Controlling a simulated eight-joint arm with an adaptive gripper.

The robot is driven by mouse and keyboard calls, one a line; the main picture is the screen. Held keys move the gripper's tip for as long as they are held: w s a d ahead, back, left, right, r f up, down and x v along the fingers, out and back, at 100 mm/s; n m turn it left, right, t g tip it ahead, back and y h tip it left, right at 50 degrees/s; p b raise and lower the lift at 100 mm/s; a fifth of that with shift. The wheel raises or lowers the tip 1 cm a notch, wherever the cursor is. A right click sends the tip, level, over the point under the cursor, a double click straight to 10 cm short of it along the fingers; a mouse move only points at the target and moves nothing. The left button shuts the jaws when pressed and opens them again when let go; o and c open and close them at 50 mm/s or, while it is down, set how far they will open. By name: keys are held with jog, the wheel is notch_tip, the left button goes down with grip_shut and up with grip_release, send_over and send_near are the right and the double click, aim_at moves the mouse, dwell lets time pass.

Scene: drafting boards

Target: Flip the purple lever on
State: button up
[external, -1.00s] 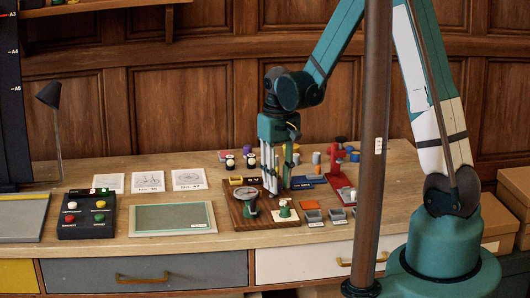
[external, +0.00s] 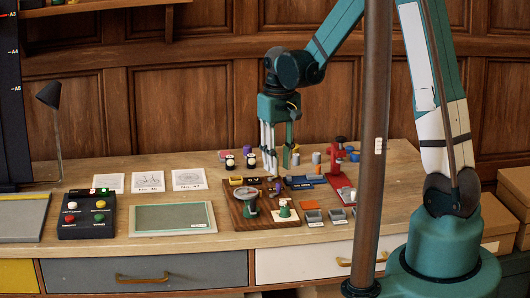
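A small purplish lever (external: 276,187) appears to stand on the wooden board (external: 236,212), near its back right part. It is too small for me to tell its position. My gripper (external: 277,171) is above the back of this board, pointing down, a little above the lever. Its fingers look apart, with nothing seen between them. A round gauge (external: 247,193) and a green knob (external: 284,208) on a pale plate are on the same board. A yellow part (external: 236,180) sits at its back left.
A red stand (external: 341,160) is right of the board, with small trays (external: 336,215) in front of it. Several small cylinders (external: 250,160) stand behind. A button box (external: 87,215) and a green-topped panel (external: 172,217) lie left. A dark pole (external: 374,130) crosses the view.

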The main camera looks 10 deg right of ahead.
notch_tip(320, 180, up, 6)
dwell(0.5)
jog(key=shift+d+r, duration=0.1)
dwell(0.4)
jog(key=s+d+r+m+t, duration=0.1)
jog(key=s+d+r+t, duration=0.15)
jog(key=d+r, duration=0.35)
jog(key=s+d+r+m+t, duration=0.1)
jog(key=s+d+r, duration=0.25)
jog(key=d, duration=0.45)
jog(key=s+d+r+m+t, duration=0.2)
jog(key=s+d+r+t, duration=0.1)
jog(key=s+d, duration=0.8)
jog(key=shift+s+d+r+t, duration=0.3)
jog(key=shift+d+r, duration=0.4)
jog(key=shift+d, duration=0.6)
dwell(2.2)
